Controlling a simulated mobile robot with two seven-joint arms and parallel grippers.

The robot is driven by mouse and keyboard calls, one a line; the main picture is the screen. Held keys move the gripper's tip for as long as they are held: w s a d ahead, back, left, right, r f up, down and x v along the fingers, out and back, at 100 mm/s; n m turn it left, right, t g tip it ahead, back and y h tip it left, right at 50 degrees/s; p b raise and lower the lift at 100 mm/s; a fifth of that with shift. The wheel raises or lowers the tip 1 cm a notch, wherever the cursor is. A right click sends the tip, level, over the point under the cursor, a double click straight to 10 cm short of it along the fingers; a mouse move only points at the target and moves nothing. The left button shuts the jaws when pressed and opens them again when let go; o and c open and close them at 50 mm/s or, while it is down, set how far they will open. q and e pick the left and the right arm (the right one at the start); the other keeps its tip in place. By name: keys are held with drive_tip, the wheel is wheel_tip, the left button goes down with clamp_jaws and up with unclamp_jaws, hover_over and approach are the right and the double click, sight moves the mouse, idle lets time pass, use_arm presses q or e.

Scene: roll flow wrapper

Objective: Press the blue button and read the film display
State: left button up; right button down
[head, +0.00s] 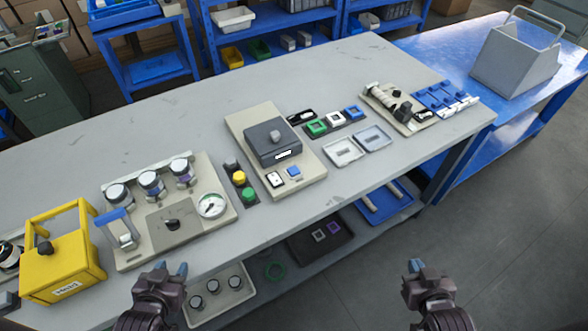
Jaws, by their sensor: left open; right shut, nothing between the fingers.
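A blue button (294,170) sits at the front of a beige panel (262,124) in the middle of the grey table. Beside it on the left is a small white switch-like part (275,179). Behind them a dark grey box (272,141) carries a knob and a small white strip (288,155) that may be the film display; any text is too small to read. My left gripper (171,270) is open and empty in front of the table, left of and nearer than the button. My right gripper (417,268) is shut and empty, over the floor right of the button. Neither touches the panel.
A yellow box (60,255) is at far left. Right are small trays (345,151) and another device (398,108). A lower shelf (330,229) runs under the table.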

use_arm(q)
drive_tip(key=c, duration=0.7)
clamp_jaws()
drive_tip(key=shift+s, duration=0.15)
idle(0.3)
idle(0.4)
